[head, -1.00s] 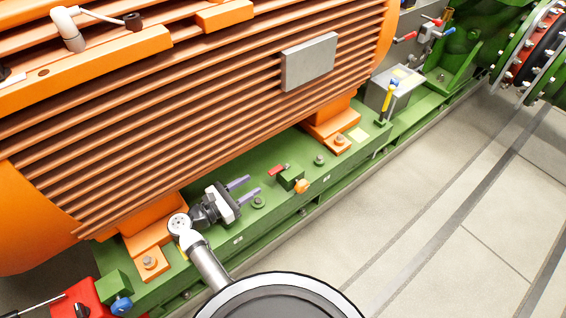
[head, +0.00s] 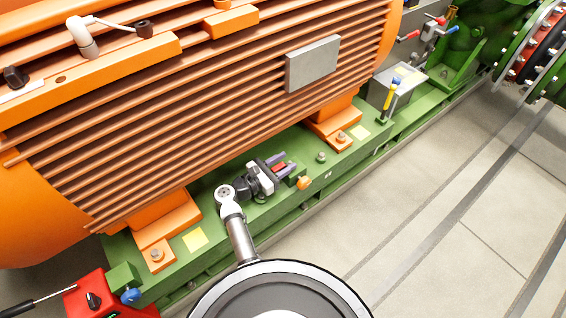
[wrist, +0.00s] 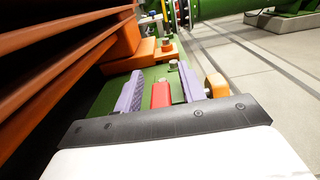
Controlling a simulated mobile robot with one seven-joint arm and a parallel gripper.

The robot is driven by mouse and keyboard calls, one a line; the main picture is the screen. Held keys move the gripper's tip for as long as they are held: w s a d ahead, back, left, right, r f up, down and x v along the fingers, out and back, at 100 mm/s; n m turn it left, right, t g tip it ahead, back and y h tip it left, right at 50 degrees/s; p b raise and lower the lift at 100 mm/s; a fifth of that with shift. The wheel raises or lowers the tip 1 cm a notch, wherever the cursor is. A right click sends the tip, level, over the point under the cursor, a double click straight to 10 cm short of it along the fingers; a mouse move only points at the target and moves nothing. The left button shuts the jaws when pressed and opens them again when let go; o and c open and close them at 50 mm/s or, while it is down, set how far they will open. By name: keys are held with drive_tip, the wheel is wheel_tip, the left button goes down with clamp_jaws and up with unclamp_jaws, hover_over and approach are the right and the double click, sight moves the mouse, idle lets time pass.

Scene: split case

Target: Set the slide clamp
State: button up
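A small clamp sits on the green base rail below the orange motor. It has a green block, a red tab (head: 280,167) and an orange knob (head: 303,183). In the wrist view the red tab (wrist: 160,95) lies between my two lilac fingers, and the orange knob (wrist: 216,87) is just right of the right finger. My gripper (head: 284,164) is open, with a narrow gap seen on each side of the tab. Much of the green block is hidden by the fingers. I cannot tell how deep the fingers reach around the tab.
The ribbed orange motor (head: 200,110) rises close behind my gripper. Bolts and an orange motor foot (head: 333,125) stand beyond the clamp along the rail. A red box (head: 95,297) with a lever is at bottom left. The floor (head: 430,190) on the right is clear.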

clamp_jaws()
drive_tip(key=shift+s+n+t+y, duration=0.1)
drive_tip(key=shift+n+t+y, duration=0.2)
drive_tip(key=shift+t, duration=0.1)
drive_tip(key=shift+s+d+n+t+y, duration=0.15)
drive_tip(key=shift+n+t+y, duration=0.25)
drive_tip(key=shift+t+y, duration=0.05)
drive_tip(key=shift+s+d+n+t+y, duration=0.1)
drive_tip(key=shift+d+n+t+y, duration=0.05)
drive_tip(key=shift+n+t+y, duration=0.3)
drive_tip(key=n+t+y, duration=0.1)
drive_tip(key=y, duration=0.1)
drive_tip(key=n+t+y, duration=0.2)
drive_tip(key=shift+s+d+n+y, duration=0.2)
drive_tip(key=shift+d+n+y, duration=0.05)
drive_tip(key=shift+d+y, duration=0.1)
drive_tip(key=n+y, duration=0.2)
drive_tip(key=y, duration=0.1)
drive_tip(key=n+t+y, duration=0.1)
drive_tip(key=n+y, duration=0.1)
drive_tip(key=d+n+y, duration=0.1)
drive_tip(key=y, duration=0.2)
drive_tip(key=shift+d+n+t+y+b, duration=0.1)
drive_tip(key=shift+n+t+y+b, duration=0.25)
drive_tip(key=shift+n+t+b, duration=0.05)
drive_tip(key=shift+n+y, duration=0.3)
drive_tip(key=shift+y, duration=0.2)
unclamp_jaws()
